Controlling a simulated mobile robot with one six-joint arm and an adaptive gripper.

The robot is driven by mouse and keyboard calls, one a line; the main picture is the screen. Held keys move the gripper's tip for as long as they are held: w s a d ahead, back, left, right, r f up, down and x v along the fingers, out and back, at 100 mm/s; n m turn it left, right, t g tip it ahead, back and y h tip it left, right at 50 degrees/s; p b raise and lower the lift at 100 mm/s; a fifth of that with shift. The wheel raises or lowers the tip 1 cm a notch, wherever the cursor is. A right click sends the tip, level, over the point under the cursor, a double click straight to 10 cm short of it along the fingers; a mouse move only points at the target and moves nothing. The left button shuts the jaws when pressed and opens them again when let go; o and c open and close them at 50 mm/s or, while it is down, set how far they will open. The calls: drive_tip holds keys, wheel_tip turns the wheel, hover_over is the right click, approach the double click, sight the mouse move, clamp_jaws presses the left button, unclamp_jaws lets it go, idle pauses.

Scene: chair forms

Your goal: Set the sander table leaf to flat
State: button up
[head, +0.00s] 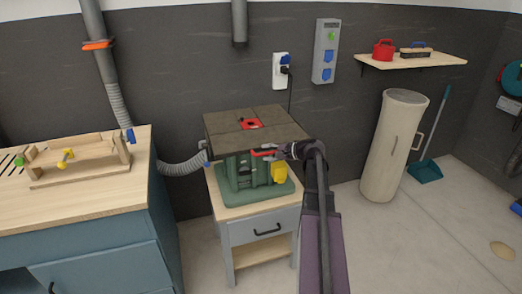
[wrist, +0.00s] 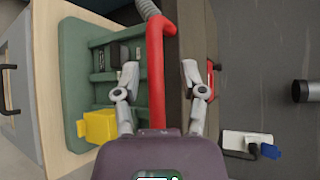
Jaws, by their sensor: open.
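The green sander (head: 252,172) stands on a small cabinet, with a dark brown table top (head: 222,124) over it. The top looks about level, but I cannot tell its exact angle. A red bar handle (head: 262,153) sits at the top's front edge; in the wrist view the red handle (wrist: 157,75) runs lengthwise between my fingers. My gripper (head: 275,151) is at this handle, and the wrist view shows my gripper (wrist: 160,78) open with one finger on each side. Gaps show between handle and fingers. My gripper hides part of the front edge.
A yellow box (head: 279,172) sticks out low on the sander's right, below my gripper. A workbench (head: 80,200) with a wooden jig stands left, and a grey hose (head: 182,167) reaches the sander. The floor to the right is mostly clear, before a beige cylinder (head: 393,145).

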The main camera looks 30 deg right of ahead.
sight(256, 156)
drive_tip(key=shift+s+a+r+p, duration=0.15)
drive_tip(key=shift+s+a+p, duration=0.15)
drive_tip(key=shift+s+a, duration=0.15)
drive_tip(key=shift+s+a+r+n+p, duration=0.25)
drive_tip(key=shift+s+a+p, duration=0.15)
drive_tip(key=shift+a, duration=0.1)
drive_tip(key=shift+s+a+r+n+p, duration=0.15)
drive_tip(key=shift+s+a+n+p, duration=0.15)
drive_tip(key=shift+s+a, duration=0.15)
drive_tip(key=s+a+f+n+g+h+p, duration=0.1)
drive_tip(key=s+a+f+n+g+p, duration=0.2)
drive_tip(key=a, duration=0.6)
drive_tip(key=s+a+f+n+g+h+p, duration=0.1)
drive_tip(key=a+n+g, duration=0.3)
drive_tip(key=a, duration=0.6)
drive_tip(key=s+a+n+g+h+p, duration=0.3)
drive_tip(key=s+a+n+h, duration=0.3)
drive_tip(key=s+a, duration=0.4)
drive_tip(key=shift+s+a+n+g+p, duration=0.35)
drive_tip(key=shift+s+n+g+p, duration=0.1)
drive_tip(key=shift+g, duration=0.45)
